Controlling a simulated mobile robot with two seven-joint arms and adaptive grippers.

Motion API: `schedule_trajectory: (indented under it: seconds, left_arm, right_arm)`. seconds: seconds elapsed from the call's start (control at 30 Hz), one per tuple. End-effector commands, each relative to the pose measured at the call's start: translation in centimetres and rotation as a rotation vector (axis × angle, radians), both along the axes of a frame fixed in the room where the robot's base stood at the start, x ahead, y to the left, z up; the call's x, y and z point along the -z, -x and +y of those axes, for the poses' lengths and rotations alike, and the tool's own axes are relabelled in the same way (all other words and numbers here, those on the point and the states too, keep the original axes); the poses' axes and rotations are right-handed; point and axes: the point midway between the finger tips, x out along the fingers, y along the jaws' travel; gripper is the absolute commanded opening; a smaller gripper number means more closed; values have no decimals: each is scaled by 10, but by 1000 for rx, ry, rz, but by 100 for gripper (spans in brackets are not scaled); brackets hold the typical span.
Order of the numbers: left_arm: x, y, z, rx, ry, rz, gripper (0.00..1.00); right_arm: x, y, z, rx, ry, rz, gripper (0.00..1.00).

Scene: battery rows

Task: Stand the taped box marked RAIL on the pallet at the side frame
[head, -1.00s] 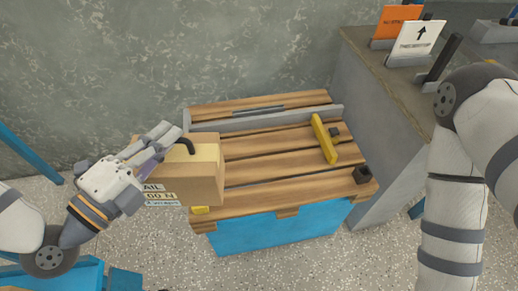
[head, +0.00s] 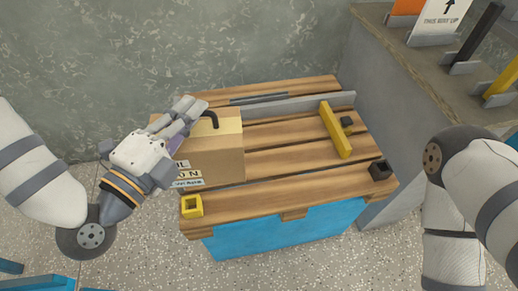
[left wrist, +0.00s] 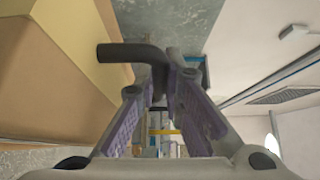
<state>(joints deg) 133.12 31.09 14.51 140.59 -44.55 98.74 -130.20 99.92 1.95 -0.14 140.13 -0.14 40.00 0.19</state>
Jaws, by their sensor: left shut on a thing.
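The taped cardboard box (head: 218,160) is at the left end of the pallet (head: 290,195) in the head view. Its label shows only partly, with letters ending in "IL"; my gripper covers the rest. My left gripper (head: 190,118) is shut on its black handle (head: 211,118). In the left wrist view the handle (left wrist: 130,53) runs from the box (left wrist: 50,75) to between the fingers (left wrist: 165,85). I cannot tell whether the box touches the slats. A yellow bar (head: 336,130) with a black block lies across the pallet's right part. My right gripper is out of view.
A grey rail (head: 300,103) runs along the pallet's back. A yellow block (head: 192,206) and a black block (head: 380,170) sit at its front corners. A grey counter (head: 410,100) with signs (head: 437,24) stands at right. The slats between box and yellow bar are clear.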

Motion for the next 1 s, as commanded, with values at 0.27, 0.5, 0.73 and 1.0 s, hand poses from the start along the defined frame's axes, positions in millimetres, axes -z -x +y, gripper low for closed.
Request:
schedule_trajectory:
  seconds: [0.27, 0.5, 0.73, 1.0]
  left_arm:
    - [13, -28, -24, -59, 7, -8, 0]
    - [11, -42, -25, -83, 10, -10, 0]
    - [25, -73, -11, -84, 9, -11, 0]
    - [51, -121, 10, -85, 7, -10, 0]
  right_arm:
    - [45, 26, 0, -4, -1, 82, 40]
    - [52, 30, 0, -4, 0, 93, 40]
    - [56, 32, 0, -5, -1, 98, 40]
    - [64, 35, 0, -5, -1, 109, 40]
